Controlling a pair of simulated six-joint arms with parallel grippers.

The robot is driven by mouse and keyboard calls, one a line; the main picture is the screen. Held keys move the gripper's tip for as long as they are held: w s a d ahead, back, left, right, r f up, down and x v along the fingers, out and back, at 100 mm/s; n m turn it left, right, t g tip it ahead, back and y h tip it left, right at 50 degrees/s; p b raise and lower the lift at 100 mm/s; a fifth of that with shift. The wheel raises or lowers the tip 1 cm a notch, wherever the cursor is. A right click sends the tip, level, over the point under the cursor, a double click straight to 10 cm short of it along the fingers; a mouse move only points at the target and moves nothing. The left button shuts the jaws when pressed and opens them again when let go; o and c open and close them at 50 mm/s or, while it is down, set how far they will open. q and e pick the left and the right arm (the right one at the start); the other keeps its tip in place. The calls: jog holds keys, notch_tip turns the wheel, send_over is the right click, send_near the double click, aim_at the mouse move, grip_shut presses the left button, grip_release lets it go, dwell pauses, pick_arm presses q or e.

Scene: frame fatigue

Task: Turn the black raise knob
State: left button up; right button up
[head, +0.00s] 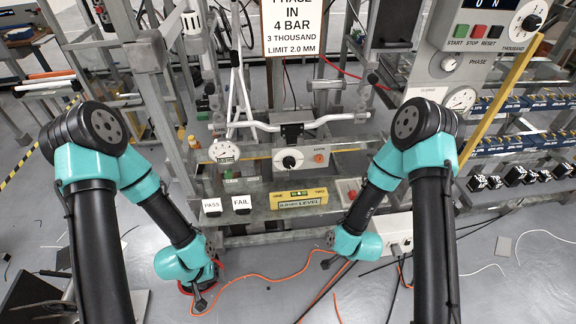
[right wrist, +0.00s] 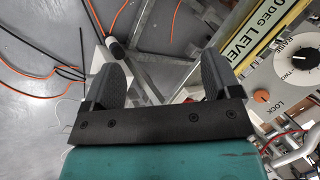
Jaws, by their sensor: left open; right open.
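The black raise knob (head: 288,161) sits in a white ring on a grey panel on the bench, left of the orange lock button (head: 320,158). In the right wrist view the knob (right wrist: 300,58) shows at the right edge under the word RAISE, outside my jaws. My right gripper (head: 328,263) hangs low in front of the bench, below and right of the knob. Its two fingers (right wrist: 165,75) are apart with nothing gripped between them. My left gripper (head: 203,294) is low at the left, over the floor, well away from the knob; its fingers are small and dark here.
A yellow level (head: 298,199) lies on the bench's front edge below the knob. PASS (head: 211,206) and FAIL (head: 242,203) buttons stand to its left. A dial gauge (head: 224,151) is left of the knob. Orange and black cables cross the floor.

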aim_at(289, 164)
jog(key=w+a+r+m+t, duration=0.3)
jog(key=w+a+m+t, duration=0.3)
jog(key=w+m, duration=0.1)
jog(key=w+a+r+m+t, duration=0.4)
jog(key=w+a+m+t, duration=0.2)
jog(key=w+m, duration=0.2)
jog(key=shift+w+m, duration=0.3)
jog(key=shift+m, duration=0.9)
jog(key=shift+w+r, duration=0.1)
jog(key=shift+w, duration=0.05)
jog(key=w+a, duration=0.1)
jog(key=w, duration=1)
jog(key=w+a, duration=0.1)
jog(key=w, duration=0.5)
jog(key=shift+a, duration=0.35)
jog(key=c, duration=0.9)
